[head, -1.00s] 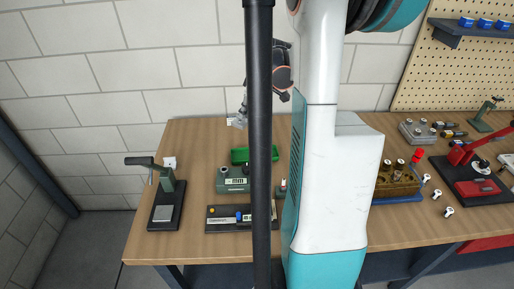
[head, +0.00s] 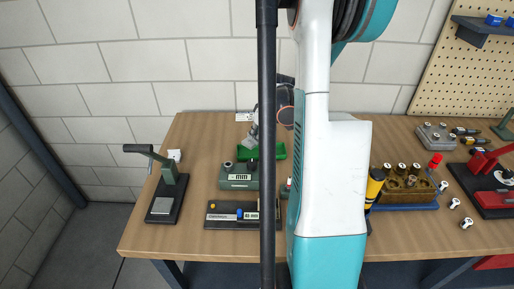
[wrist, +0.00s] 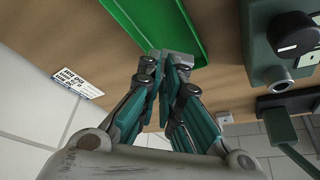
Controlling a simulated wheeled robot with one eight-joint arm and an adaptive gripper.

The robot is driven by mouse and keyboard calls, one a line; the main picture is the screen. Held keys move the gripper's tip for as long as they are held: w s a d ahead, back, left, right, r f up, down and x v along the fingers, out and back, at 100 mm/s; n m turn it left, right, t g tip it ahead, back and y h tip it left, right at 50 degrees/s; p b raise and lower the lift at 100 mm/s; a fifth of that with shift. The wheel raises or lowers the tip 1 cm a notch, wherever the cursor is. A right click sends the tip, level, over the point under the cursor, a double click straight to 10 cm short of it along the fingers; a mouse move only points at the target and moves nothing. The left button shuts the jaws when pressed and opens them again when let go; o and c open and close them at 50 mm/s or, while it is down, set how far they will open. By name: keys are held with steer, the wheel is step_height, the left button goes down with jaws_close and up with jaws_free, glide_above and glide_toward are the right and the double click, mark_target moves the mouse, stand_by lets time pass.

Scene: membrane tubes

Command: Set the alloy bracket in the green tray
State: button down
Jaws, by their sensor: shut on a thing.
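The green tray (head: 276,151) lies on the bench behind a green gauge box, partly hidden by my dark column in the head view. It also shows at the top of the wrist view (wrist: 150,22). My gripper (wrist: 175,72) is shut on the grey alloy bracket (wrist: 178,58), which sticks out past the fingertips. In the wrist view the bracket overlaps the tray's near part; its height above the tray floor is hard to tell. In the head view my gripper (head: 251,140) points down at the tray's left end.
The green gauge box (head: 238,176) stands just in front of the tray. A dark plate with a display (head: 228,215) lies nearer the front edge. A green-handled press (head: 166,190) is at left. A white label (head: 245,116) lies behind the tray. A brown block of pegs (head: 405,185) is right.

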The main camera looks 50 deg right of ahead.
steer(key=shift+f+b, duration=0.65)
steer(key=shift+f, duration=1.65)
steer(key=shift+f, duration=0.1)
steer(key=c, duration=1.8)
jaws_free()
steer(key=p+v, duration=0.3)
steer(key=v, duration=0.9)
steer(key=shift+p, duration=0.3)
